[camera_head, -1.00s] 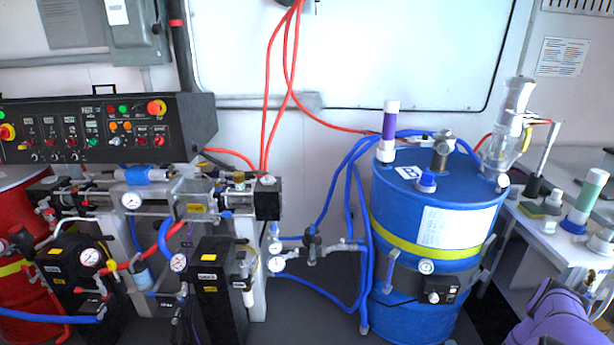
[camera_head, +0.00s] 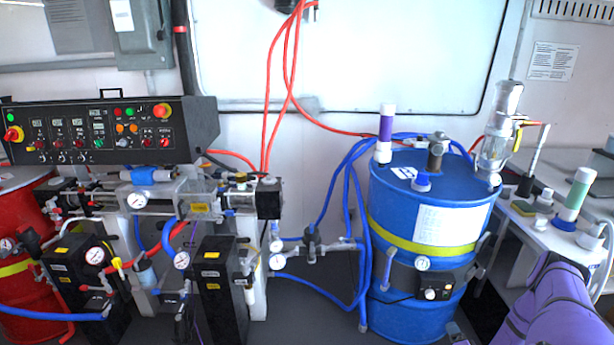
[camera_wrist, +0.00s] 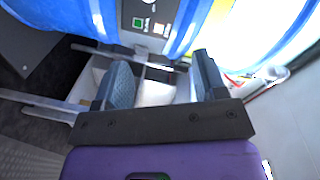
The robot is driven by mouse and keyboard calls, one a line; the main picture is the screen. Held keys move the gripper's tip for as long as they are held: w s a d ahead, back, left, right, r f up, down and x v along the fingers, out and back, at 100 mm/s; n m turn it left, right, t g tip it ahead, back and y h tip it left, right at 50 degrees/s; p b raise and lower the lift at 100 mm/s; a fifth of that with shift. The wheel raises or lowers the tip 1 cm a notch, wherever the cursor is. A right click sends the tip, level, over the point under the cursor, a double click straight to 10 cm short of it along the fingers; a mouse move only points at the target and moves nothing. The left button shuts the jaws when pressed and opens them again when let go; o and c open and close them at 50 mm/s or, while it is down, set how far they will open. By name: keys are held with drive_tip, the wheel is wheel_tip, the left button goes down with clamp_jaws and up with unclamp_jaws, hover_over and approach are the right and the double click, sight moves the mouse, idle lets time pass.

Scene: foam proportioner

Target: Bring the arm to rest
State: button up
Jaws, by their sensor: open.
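My gripper (camera_wrist: 163,78) shows in the wrist view with its two dark ribbed fingers apart and nothing between them. Beyond the fingers is the side of the blue drum (camera_wrist: 205,25), with a dark control box (camera_wrist: 150,18) carrying a green and an orange button. In the head view my purple arm reaches in from the lower right corner, to the right of the blue drum (camera_head: 405,290). My gripper itself cannot be made out in that view.
A white side table (camera_head: 545,232) stands right of the drum, with a green-and-white tube (camera_head: 578,190) on it. A purple-and-white tube (camera_head: 385,135) stands on the drum top. Blue hoses (camera_head: 350,190) run left of the drum to the pump unit (camera_head: 205,215).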

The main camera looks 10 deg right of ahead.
drive_tip(key=w+d+r+n+g+y, duration=0.1)
drive_tip(key=w+d+r+n+g, duration=0.15)
drive_tip(key=w+r, duration=0.75)
drive_tip(key=w+d+r+n+g+y, duration=0.1)
drive_tip(key=w+r+n, duration=0.4)
drive_tip(key=r, duration=0.8)
drive_tip(key=w+a+r+n+g, duration=0.1)
drive_tip(key=a+r, duration=0.3)
drive_tip(key=r, duration=0.5)
drive_tip(key=w+a+r+n+g, duration=0.1)
drive_tip(key=w+a+r, duration=0.15)
drive_tip(key=r, duration=0.65)
drive_tip(key=w+a+r+n+g, duration=0.1)
drive_tip(key=a+r, duration=0.3)
drive_tip(key=r, duration=0.6)
drive_tip(key=s+a+r+n+g, duration=0.2)
drive_tip(key=s+a+r+n, duration=0.1)
drive_tip(key=s+a+r, duration=1.35)
drive_tip(key=s+a+r+n+g+y, duration=0.1)
drive_tip(key=s+a+r, duration=0.1)
drive_tip(key=s+a, duration=0.2)
drive_tip(key=s+a+r+n, duration=0.1)
drive_tip(key=s+a, duration=0.3)
drive_tip(key=s, duration=0.7)
drive_tip(key=s+a+r+n+g+y, duration=0.1)
drive_tip(key=s+a+r, duration=0.1)
drive_tip(key=s, duration=0.6)
drive_tip(key=shift+s+a+r+g+y, duration=0.2)
drive_tip(key=shift+a+r+g+y, duration=0.15)
drive_tip(key=shift+a, duration=0.55)
